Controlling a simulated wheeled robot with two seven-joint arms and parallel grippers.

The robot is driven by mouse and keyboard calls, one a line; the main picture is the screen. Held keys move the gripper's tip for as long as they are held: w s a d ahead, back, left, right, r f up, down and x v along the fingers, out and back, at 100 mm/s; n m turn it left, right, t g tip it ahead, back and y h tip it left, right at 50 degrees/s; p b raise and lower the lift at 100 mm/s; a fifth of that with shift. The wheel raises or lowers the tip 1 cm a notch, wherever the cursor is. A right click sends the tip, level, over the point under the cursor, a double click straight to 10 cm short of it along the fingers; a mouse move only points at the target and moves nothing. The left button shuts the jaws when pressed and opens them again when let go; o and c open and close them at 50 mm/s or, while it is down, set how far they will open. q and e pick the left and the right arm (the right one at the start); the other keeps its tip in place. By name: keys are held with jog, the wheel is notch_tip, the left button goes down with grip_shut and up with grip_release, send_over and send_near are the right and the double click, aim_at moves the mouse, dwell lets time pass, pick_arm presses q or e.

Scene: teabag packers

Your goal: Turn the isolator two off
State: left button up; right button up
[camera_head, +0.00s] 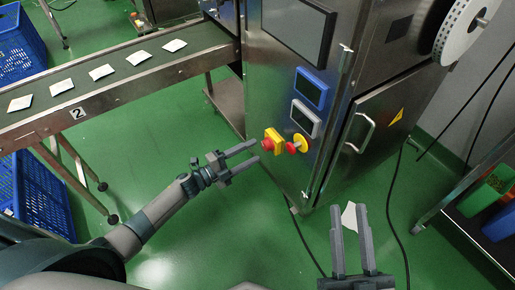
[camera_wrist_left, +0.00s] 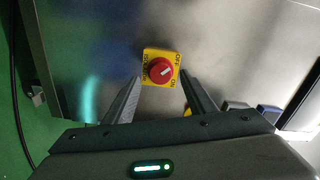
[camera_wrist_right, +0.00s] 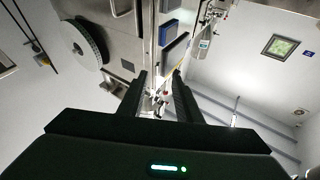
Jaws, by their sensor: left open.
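The isolator is a red rotary knob (camera_wrist_left: 160,70) on a yellow plate lettered ISOLATOR, OFF and ON. In the head view the isolator (camera_head: 269,144) sits low on the steel machine's front. A white mark shows on the knob; I cannot tell for sure which word it points to. My left gripper (camera_head: 257,152) is open and empty, its fingers pointing at the isolator. In the left wrist view the fingertips (camera_wrist_left: 161,82) lie either side of the plate's lower part, apparently short of the knob. My right gripper (camera_head: 350,208) is open and empty, away from the isolator.
A red button on a yellow disc (camera_head: 300,143) sits right beside the isolator. The steel machine (camera_head: 266,85) has a screen and a handled door. A conveyor (camera_head: 120,75) marked 2 carries several teabags. Black cables (camera_head: 391,200) lie on the green floor.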

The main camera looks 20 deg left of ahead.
pick_arm(q)
jog(key=v, duration=1.3)
jog(key=shift+p, duration=0.45)
pick_arm(e)
jog(key=f, duration=0.1)
jog(key=w+f+g, duration=0.1)
jog(key=f+g+h, duration=0.1)
jog(key=shift+w+f, duration=0.25)
jog(key=shift+f, duration=0.1)
